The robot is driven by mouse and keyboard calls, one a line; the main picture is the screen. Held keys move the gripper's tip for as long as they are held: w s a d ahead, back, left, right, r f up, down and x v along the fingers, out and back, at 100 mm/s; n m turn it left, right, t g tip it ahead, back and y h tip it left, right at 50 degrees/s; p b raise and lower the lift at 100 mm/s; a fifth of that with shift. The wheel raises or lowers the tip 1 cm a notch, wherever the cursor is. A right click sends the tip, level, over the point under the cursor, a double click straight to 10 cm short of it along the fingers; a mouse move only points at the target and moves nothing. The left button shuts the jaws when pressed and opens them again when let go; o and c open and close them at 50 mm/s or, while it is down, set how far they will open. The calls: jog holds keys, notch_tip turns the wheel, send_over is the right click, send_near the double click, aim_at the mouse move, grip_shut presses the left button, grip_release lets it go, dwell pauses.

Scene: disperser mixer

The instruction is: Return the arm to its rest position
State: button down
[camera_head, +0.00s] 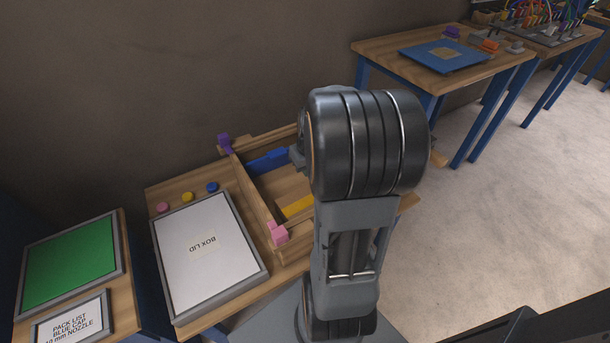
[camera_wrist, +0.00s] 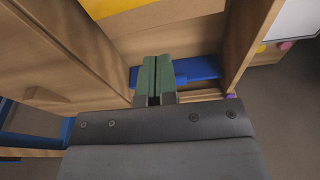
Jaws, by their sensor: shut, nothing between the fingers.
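My arm stands in the middle of the head view, with its large dark joint in front of the right part of an open wooden box (camera_head: 262,210). My gripper is hidden behind the arm in the head view. In the wrist view my gripper (camera_wrist: 157,62) shows two green fingers close together, with nothing between them. The fingers point over the box interior, near a blue piece (camera_wrist: 198,72) on its floor. I cannot tell the height of the fingers above the box.
A green panel (camera_head: 72,262) is at far left. A pink block (camera_head: 278,234) and a purple block (camera_head: 225,142) sit at the box edge. Another table (camera_head: 380,55) stands at back right.

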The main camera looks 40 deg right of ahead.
jog(key=shift+s+r, duration=0.15)
jog(key=shift+r, duration=0.65)
jog(key=shift+s+r, duration=0.1)
jog(key=shift+r, duration=0.65)
